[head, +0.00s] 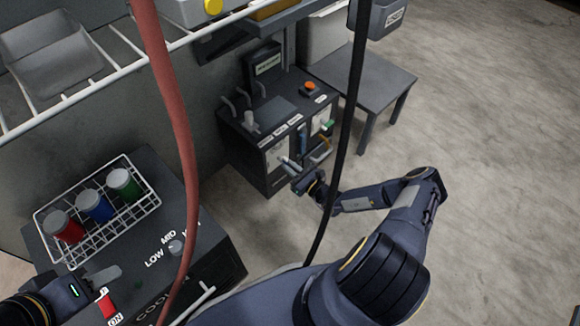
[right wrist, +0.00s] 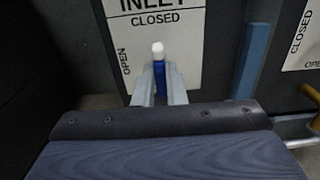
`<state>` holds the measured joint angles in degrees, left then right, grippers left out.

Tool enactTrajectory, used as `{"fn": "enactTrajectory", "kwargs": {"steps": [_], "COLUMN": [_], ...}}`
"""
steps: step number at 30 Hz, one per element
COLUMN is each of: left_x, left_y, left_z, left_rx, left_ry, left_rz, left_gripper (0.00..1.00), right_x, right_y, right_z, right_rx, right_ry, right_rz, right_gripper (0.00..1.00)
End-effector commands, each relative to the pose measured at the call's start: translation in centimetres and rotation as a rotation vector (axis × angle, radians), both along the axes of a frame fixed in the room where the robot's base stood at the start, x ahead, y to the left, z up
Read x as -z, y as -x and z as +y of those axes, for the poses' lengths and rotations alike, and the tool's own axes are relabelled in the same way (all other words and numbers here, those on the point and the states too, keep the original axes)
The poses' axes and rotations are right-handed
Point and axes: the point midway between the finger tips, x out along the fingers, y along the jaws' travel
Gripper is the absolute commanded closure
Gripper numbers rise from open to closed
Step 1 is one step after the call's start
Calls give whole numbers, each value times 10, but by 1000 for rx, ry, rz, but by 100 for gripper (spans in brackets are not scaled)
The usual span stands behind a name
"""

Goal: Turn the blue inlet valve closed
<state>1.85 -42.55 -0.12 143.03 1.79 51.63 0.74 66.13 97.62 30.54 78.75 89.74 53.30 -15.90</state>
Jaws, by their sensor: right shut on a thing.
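The blue inlet valve handle (right wrist: 160,75), with a white tip, stands between the fingers of my right gripper (right wrist: 160,88) in the right wrist view. The gripper is shut on it. Behind it is a white INLET plate (right wrist: 180,40), with CLOSED above the handle and OPEN at the plate's left edge. The tip shows just below CLOSED; the handle's base is hidden. In the head view my right gripper (head: 291,164) is at the front of the dark machine (head: 256,166). My left gripper (head: 105,275) is at lower left over the cooler-like box; its jaw opening is unclear.
A second CLOSED/OPEN plate (right wrist: 302,40) and a yellow handle (right wrist: 298,141) are right of the inlet plate. A red hose (head: 172,110) and a black cable (head: 347,130) hang in front. A wire basket (head: 140,212) holds coloured jars. Floor is clear at right.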

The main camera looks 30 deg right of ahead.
Motion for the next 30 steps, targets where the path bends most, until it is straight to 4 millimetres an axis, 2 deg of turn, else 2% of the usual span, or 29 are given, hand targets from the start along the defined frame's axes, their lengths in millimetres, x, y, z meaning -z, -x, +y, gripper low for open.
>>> {"fn": "enactTrajectory", "kwargs": {"steps": [2, 3, 7, 17, 30], "left_x": [0, 0, 0, -2, -22], "left_y": [0, 0, 0, 0, 0], "left_z": [0, 0, 0, 0, 0], "left_rx": [0, 0, 0, 0, 0], "left_ry": [0, 0, 0, 0, 0], "left_rz": [0, 0, 0, 0, 0], "left_gripper": [64, 64, 64, 64, 64], "right_x": [1, 1, 1, 0, -1], "right_y": [1, 0, 0, 3, 65], "right_z": [0, 0, 0, -2, -23], "right_rx": [0, 0, 0, 1, 2], "right_ry": [-2, -2, -1, 1, 1], "right_rz": [4, 4, 3, 2, 3], "right_gripper": [100, 84, 67, 67, 67]}}
